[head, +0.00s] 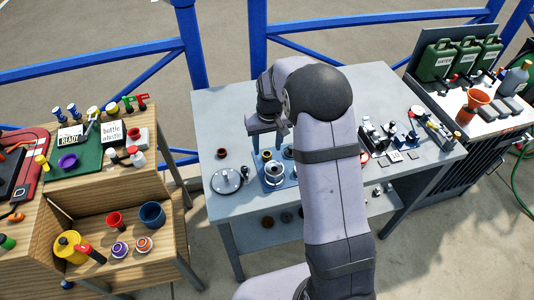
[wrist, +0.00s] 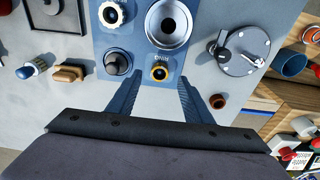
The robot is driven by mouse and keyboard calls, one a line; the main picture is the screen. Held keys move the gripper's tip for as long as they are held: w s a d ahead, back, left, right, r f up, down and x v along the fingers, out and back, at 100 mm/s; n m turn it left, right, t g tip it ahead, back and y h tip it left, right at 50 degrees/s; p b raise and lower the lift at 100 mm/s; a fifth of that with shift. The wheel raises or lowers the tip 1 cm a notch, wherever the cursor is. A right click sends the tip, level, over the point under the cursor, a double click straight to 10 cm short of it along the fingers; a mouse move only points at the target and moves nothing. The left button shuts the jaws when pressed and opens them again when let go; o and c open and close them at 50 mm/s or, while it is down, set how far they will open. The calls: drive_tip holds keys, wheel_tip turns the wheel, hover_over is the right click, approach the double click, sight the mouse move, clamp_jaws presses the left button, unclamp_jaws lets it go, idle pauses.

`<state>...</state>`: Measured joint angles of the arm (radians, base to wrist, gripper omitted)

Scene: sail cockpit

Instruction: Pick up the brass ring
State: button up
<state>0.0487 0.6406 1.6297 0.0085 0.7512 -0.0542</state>
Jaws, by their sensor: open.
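A gold, brass-looking ring (wrist: 159,73) with a dark centre sits on a blue panel (wrist: 137,45), under a lettered label. In the wrist view it lies between the tips of my gripper (wrist: 158,82), whose two blue-grey fingers are open and apart, with nothing held. Whether the fingertips are level with the ring or above it I cannot tell. In the head view my gripper (head: 268,137) is over the blue panel at the table's middle, and my arm hides part of the panel.
A large silver winch-like drum (wrist: 170,22) and a black knob (wrist: 117,62) stand close to the ring. A round grey plate with a handle (wrist: 240,50) and a small brown cup-like piece (wrist: 217,101) lie to the right. Bare grey table (head: 222,110) shows at the back left.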

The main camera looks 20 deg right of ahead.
sight(267, 155)
drive_tip(key=shift+w+f+p, duration=0.15)
drive_tip(key=shift+f+p, duration=0.1)
drive_tip(key=shift+f, duration=0.65)
drive_tip(key=shift+w+f+p, duration=0.1)
drive_tip(key=shift+f+p, duration=0.15)
drive_tip(key=shift+f, duration=0.6)
drive_tip(key=c, duration=1.1)
drive_tip(key=shift+r, duration=0.1)
wheel_tip(267, 155, up, 10)
drive_tip(key=b, duration=0.2)
drive_tip(key=shift+b, duration=0.35)
drive_tip(key=shift+r+p, duration=1.3)
drive_tip(key=shift+r, duration=0.2)
